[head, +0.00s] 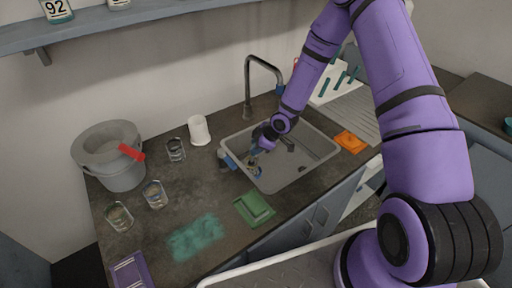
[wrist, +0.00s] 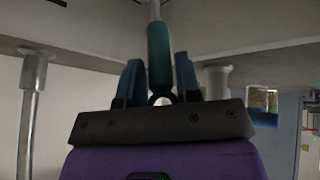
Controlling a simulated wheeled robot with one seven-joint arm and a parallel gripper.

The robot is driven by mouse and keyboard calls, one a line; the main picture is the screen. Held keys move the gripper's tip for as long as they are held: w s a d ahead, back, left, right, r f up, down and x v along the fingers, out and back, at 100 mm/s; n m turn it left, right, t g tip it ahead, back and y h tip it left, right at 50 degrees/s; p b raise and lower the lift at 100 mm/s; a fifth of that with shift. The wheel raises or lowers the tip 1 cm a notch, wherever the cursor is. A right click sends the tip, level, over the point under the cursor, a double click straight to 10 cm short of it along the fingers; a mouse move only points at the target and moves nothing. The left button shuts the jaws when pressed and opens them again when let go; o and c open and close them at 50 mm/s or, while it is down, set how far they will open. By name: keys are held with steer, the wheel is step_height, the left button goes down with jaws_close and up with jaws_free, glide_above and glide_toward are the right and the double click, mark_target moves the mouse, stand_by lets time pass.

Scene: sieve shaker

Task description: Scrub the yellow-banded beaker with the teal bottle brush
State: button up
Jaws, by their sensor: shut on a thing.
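My gripper (head: 262,140) is over the left part of the sink. In the wrist view its two blue fingers (wrist: 160,85) close around the teal handle of the bottle brush (wrist: 158,55), whose thin shaft points away from the gripper. The brush head is hard to make out in the head view. A small dark-and-blue thing (head: 255,169) shows low in the sink below the gripper; I cannot tell what it is. Clear glass beakers stand on the counter: one at the front left (head: 118,216), one beside it (head: 155,194), one farther back (head: 175,149). I cannot make out a yellow band for certain.
The grey sink (head: 309,158) has a tall tap (head: 248,85) behind it. A drying rack (head: 352,115) stands right; a shelf (head: 150,22) runs above.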

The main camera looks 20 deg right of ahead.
step_height(320, 180, up, 9)
steer(key=s, duration=0.2)
steer(key=shift+s+d+r, duration=0.15)
steer(key=shift+d+r, duration=0.05)
steer(key=shift+d, duration=0.15)
stand_by(0.5)
steer(key=shift+r, duration=0.1)
steer(key=shift+r, duration=2.4)
